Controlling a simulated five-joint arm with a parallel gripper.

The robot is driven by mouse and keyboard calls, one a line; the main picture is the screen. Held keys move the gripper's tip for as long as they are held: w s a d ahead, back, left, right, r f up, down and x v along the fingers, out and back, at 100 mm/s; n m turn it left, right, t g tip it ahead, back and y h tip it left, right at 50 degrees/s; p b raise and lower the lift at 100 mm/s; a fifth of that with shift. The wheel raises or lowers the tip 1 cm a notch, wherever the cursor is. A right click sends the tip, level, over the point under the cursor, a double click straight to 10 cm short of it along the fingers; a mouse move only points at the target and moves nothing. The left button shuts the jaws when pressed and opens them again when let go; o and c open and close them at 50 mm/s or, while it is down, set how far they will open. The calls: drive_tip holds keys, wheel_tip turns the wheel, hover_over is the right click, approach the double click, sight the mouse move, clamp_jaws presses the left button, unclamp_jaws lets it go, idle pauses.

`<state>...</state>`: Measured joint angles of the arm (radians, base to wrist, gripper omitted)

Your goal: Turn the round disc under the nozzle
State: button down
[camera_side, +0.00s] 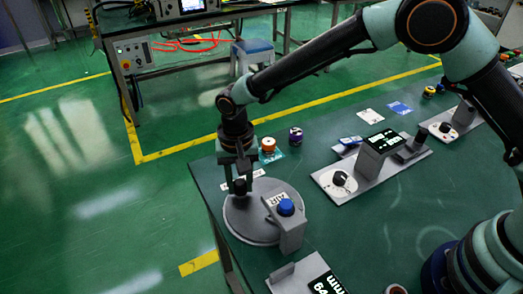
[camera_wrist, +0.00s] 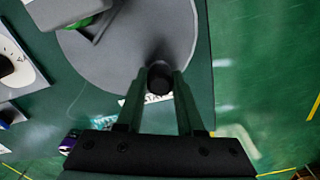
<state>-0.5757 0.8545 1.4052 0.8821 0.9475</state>
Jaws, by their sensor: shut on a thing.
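The round grey disc (camera_side: 243,222) lies at the near-left corner of the green table. It also fills the upper middle of the wrist view (camera_wrist: 120,60). A grey bracket (camera_side: 292,238) with a blue button (camera_side: 286,207) reaches over the disc's right side; it seems to be the nozzle, and its underside is hidden. A black upright knob (camera_wrist: 159,79) stands near the disc's rim. My gripper (camera_side: 239,180) points down at the disc's far-left part. Its two fingers (camera_wrist: 158,88) are shut on the knob, one on each side.
To the right stands a grey unit with a dial (camera_side: 341,181) and a display (camera_side: 381,141). An orange-topped piece (camera_side: 268,146) and a purple one (camera_side: 296,136) stand behind the disc. Another display unit (camera_side: 325,284) is at the front. The table's left edge is close to the disc.

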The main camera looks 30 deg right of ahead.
drive_tip(key=shift+w+d+m, duration=0.2)
drive_tip(key=shift+d+m, duration=0.25)
drive_tip(key=shift+m, duration=0.4)
drive_tip(key=shift+w+d+m, duration=0.2)
drive_tip(key=shift+d+m, duration=0.25)
drive_tip(key=shift+m, duration=0.4)
drive_tip(key=shift+d+r+m, duration=0.1)
drive_tip(key=shift+d+m, duration=0.5)
drive_tip(key=shift+m, duration=0.6)
drive_tip(key=shift+d+m, duration=0.15)
drive_tip(key=shift+m, duration=0.15)
drive_tip(key=c, duration=0.5)
unclamp_jaws()
wheel_tip(320, 180, up, 12)
